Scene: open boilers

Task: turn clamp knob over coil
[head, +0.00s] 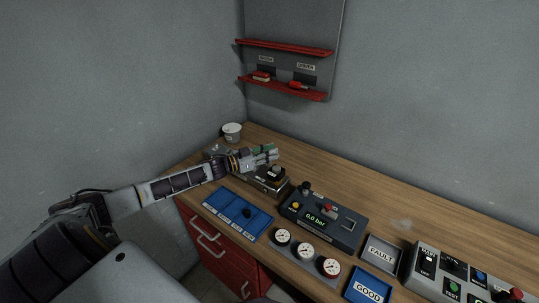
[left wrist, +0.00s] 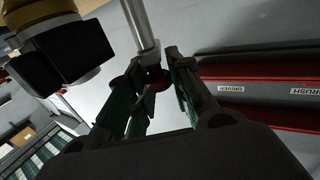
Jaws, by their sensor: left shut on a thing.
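My left gripper (head: 273,152) reaches in from the left in the head view, above the dark clamp fixture (head: 268,184) on the bench. In the left wrist view its green-padded fingers (left wrist: 155,75) are closed around a small dark red knob (left wrist: 156,80), at the end of a pale metal rod (left wrist: 138,25). I take this for the clamp knob; the gripper hides it in the head view. A black block (left wrist: 72,52) stands beside the rod; I cannot tell if it is the coil. My right gripper is not in view.
A white cup (head: 232,132) stands behind the gripper near the corner. Red shelves (head: 285,48) hang on the back wall.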

